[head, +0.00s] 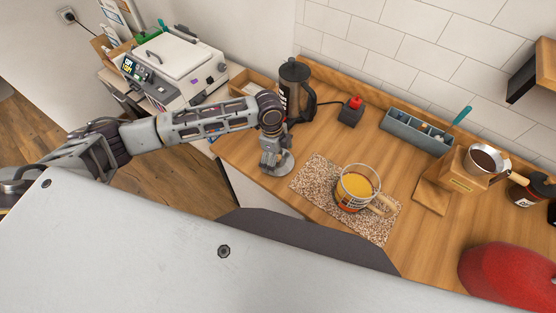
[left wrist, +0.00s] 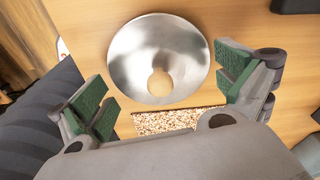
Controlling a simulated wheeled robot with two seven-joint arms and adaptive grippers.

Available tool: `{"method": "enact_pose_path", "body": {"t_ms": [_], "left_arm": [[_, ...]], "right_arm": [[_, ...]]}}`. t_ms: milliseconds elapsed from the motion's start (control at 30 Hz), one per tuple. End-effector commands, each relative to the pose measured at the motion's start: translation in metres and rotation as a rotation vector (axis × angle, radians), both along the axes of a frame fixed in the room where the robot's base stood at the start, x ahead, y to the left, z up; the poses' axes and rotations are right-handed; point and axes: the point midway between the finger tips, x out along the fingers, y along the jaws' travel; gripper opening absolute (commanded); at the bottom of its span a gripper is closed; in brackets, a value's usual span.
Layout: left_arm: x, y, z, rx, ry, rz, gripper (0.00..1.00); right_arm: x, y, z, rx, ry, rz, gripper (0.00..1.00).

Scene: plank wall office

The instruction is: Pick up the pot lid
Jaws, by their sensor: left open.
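The pot lid (left wrist: 140,60) is a round, shiny metal disc with a pale round knob, lying on the wooden counter in the left wrist view. In the head view the lid (head: 287,164) shows partly, under and beside my left gripper (head: 271,160), near the counter's front left edge. In the left wrist view my left gripper (left wrist: 164,82) is open, its green-padded fingers spread to either side of the lid, with nothing between them held. A glass pot (head: 352,193) with orange-yellow contents stands on a speckled mat (head: 311,178). My right gripper is not in view.
Behind the lid stands a dark coffee press (head: 293,85), with a red-topped dark block (head: 351,110) to its right. A grey divided tray (head: 416,133), a wooden stand (head: 432,197) and a red rounded object (head: 508,275) are further right. The counter between press and mat is clear.

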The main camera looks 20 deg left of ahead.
Motion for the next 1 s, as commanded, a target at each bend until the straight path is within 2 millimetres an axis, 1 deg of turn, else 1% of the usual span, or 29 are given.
{"method": "enact_pose_path", "body": {"t_ms": [133,533,567,867,900,1000], "left_arm": [[-0.0001,-0.0006,-0.0047,0.001,-0.001,-0.001,1.00],[-0.0002,-0.0003,-0.0047,0.001,-0.001,-0.001,1.00],[-0.0001,-0.0004,-0.0047,0.001,-0.001,0.000,0.97],[-0.0002,-0.0004,-0.0048,0.001,0.000,0.000,0.59],[-0.0002,-0.0003,-0.0050,0.001,0.000,0.000,0.56],[-0.0006,-0.0002,-0.0056,0.001,0.001,0.000,0.55]], "right_arm": [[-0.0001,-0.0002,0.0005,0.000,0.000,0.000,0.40],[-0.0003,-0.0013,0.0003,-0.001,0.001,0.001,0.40],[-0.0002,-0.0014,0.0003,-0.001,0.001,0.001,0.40],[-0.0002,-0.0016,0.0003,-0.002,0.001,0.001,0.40],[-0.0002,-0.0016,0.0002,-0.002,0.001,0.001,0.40],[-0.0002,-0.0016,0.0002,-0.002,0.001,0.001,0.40]]}}
